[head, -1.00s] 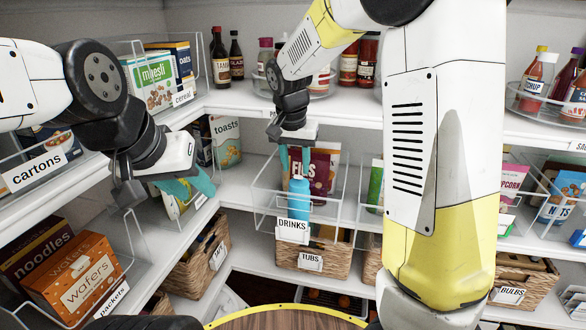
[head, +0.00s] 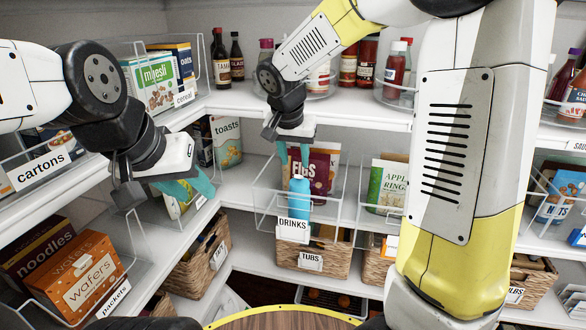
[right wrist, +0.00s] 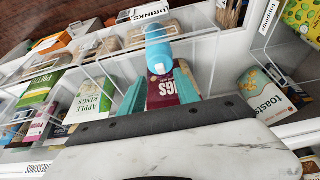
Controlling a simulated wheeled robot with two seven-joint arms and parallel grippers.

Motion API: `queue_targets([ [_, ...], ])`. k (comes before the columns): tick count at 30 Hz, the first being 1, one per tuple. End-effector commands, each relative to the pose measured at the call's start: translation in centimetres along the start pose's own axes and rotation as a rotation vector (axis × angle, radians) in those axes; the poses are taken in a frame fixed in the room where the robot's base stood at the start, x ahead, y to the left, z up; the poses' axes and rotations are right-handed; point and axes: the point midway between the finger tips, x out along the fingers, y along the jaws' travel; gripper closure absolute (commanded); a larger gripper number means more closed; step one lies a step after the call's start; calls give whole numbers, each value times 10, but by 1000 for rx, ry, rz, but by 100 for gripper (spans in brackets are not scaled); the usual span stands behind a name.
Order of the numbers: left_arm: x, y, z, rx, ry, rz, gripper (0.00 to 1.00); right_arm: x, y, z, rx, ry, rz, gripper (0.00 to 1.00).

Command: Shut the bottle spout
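A blue bottle (head: 298,198) stands upright in the clear bin labelled DRINKS on the middle shelf. Its pale spout (head: 298,178) is on top, too small to tell whether it is up or down. My right gripper (head: 294,162) points down just above the bottle, its teal fingers apart and empty. In the right wrist view the bottle (right wrist: 157,45) lies just beyond the fingertips (right wrist: 158,92), with its pale top (right wrist: 159,66) towards them. My left gripper (head: 197,187) is at the left shelf, its teal fingers seemingly apart, with nothing visible between them.
The DRINKS bin's clear walls (head: 262,205) surround the bottle. A maroon FIGS packet (head: 324,165) is close behind it, and a green apple rings packet (head: 390,184) stands in the bin to the right. A wicker TUBS basket (head: 325,262) is below; the upper shelf edge (head: 345,118) is close to my right wrist.

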Motion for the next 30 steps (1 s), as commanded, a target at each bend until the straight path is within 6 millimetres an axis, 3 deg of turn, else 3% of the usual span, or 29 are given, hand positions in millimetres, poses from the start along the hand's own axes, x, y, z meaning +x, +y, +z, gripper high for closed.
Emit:
queue_targets([
  [13, 0, 0, 0, 0, 0, 0, 64, 65, 0, 1, -2, -3, 3, 62],
  [25, 0, 0, 0, 0, 0, 0, 64, 75, 0, 1, 0, -1, 1, 62],
  [30, 0, 0, 0, 0, 0, 0, 64, 75, 0, 0, 0, -1, 1, 93],
])
